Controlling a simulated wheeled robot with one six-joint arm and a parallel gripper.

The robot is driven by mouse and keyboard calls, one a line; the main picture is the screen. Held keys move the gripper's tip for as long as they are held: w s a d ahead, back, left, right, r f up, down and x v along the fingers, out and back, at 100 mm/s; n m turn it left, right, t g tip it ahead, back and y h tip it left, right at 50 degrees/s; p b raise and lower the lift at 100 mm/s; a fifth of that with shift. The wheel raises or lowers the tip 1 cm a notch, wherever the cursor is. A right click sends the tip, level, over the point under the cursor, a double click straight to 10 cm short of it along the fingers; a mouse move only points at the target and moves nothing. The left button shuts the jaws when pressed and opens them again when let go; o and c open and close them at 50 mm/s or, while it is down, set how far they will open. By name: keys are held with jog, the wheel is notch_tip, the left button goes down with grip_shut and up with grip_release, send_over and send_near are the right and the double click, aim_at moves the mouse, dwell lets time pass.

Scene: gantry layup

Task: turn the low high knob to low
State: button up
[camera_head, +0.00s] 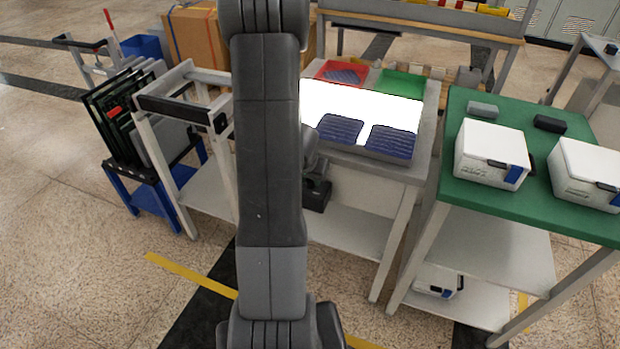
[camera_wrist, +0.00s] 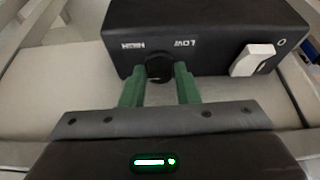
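In the wrist view the low high knob (camera_wrist: 159,67) is a round black knob on the face of a black control box (camera_wrist: 205,22). The labels HIGH, on the left, and LOW, on the right, appear inverted above it. The knob's pointer direction cannot be made out. My gripper (camera_wrist: 160,72) has its two green fingers apart, one on each side of the knob. Whether they touch or squeeze it is not clear. In the head view my arm hides the gripper and knob.
A white rocker switch (camera_wrist: 252,60) sits right of the knob on the same box. In the head view, a lit worktable (camera_head: 345,100) stands behind my arm, a green-topped table (camera_head: 470,196) with white boxes at right, and a blue-based rack (camera_head: 150,195) at left.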

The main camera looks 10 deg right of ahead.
jog(key=c, duration=0.4)
jog(key=n+p, duration=0.1)
jog(key=n, duration=0.1)
jog(key=n+y+p, duration=0.1)
jog(key=n, duration=0.1)
jog(key=shift+s+d+r+y, duration=0.1)
jog(key=shift+r+y, duration=0.05)
jog(key=shift+y, duration=0.15)
jog(key=shift+n+p, duration=0.4)
jog(key=shift+p, duration=0.15)
jog(key=o, duration=1)
jog(key=shift+c, duration=0.2)
